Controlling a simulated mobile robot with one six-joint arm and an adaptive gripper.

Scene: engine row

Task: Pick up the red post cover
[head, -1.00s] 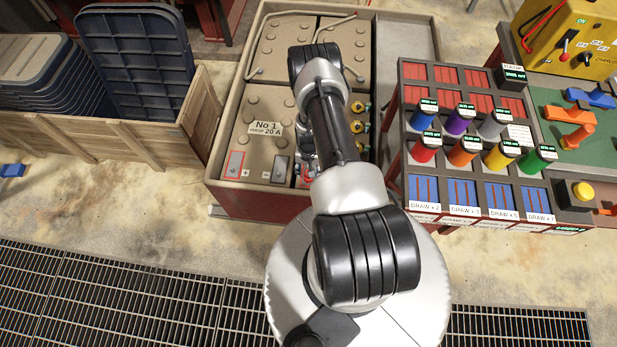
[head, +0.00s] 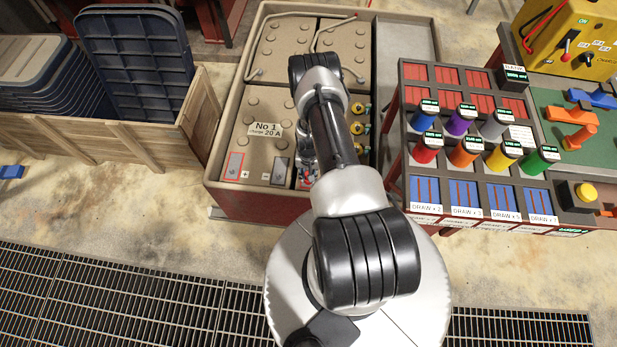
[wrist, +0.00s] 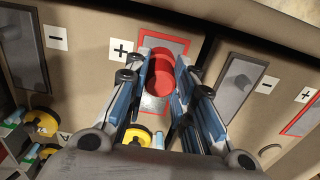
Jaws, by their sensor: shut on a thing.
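The red post cover (wrist: 160,75) is a round red cap. In the wrist view it sits between the two fingers of my gripper (wrist: 163,85), which are shut on it. It is over a red-outlined plate (wrist: 178,46) beside a plus label. I cannot tell whether it touches the plate. In the head view my own arm hides most of the cover and the gripper.
The crate (head: 290,203) holds tan batteries (head: 252,150) with grey plates and yellow caps (head: 357,128). A rack of coloured cylinders (head: 465,152) stands close on the right. A wooden box of blue trays (head: 150,140) stands on the left.

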